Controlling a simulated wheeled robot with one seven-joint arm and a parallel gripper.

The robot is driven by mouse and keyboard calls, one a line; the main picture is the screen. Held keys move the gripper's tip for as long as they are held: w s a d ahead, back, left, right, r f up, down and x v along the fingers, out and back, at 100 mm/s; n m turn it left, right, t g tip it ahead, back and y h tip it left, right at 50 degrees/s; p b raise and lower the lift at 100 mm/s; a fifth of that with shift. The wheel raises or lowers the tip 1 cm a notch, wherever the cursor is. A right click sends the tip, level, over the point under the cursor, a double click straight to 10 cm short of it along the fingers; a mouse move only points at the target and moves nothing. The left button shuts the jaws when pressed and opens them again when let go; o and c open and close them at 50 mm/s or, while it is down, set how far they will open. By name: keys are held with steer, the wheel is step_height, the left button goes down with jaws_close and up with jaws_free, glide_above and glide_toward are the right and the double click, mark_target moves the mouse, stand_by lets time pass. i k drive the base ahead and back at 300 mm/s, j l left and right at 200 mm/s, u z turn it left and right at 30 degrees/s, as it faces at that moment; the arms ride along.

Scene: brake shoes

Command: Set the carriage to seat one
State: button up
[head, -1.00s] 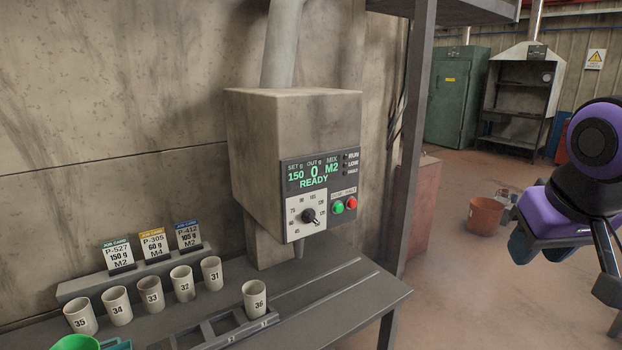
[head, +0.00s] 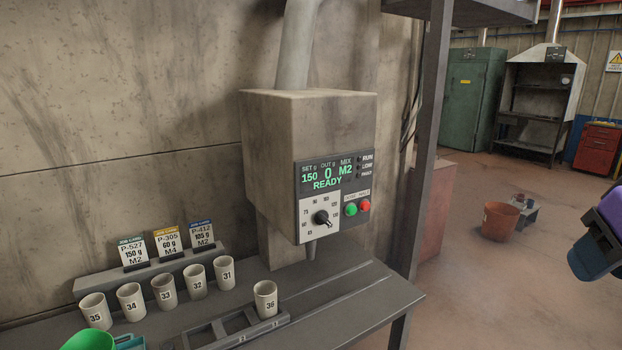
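The carriage (head: 216,335) appears to be the low dark frame on the bench below the dispenser (head: 262,165), running lower left to right. It has open square seats, and cup 36 (head: 265,299) stands upright at its right end. The dispenser's spout (head: 311,253) points down to the right of cup 36. The display (head: 327,174) reads set 150, out 0, mix M2, READY. A purple and dark blue part of my arm (head: 597,247) shows at the right edge; my gripper's fingers are not seen.
Cups 35 (head: 96,312), 34, 33, 32 and 31 (head: 225,273) stand in a row behind the carriage. Three job cards (head: 166,243) stand on a ledge behind them. A green container (head: 88,340) is at the lower left. The bench's right end (head: 385,300) is clear.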

mark_target(227, 330)
steer(key=j+u, duration=0.4)
steer(key=i+j+u, duration=0.1)
steer(key=u, duration=0.25)
steer(key=i+j+u, duration=0.15)
steer(key=j+u, duration=0.25)
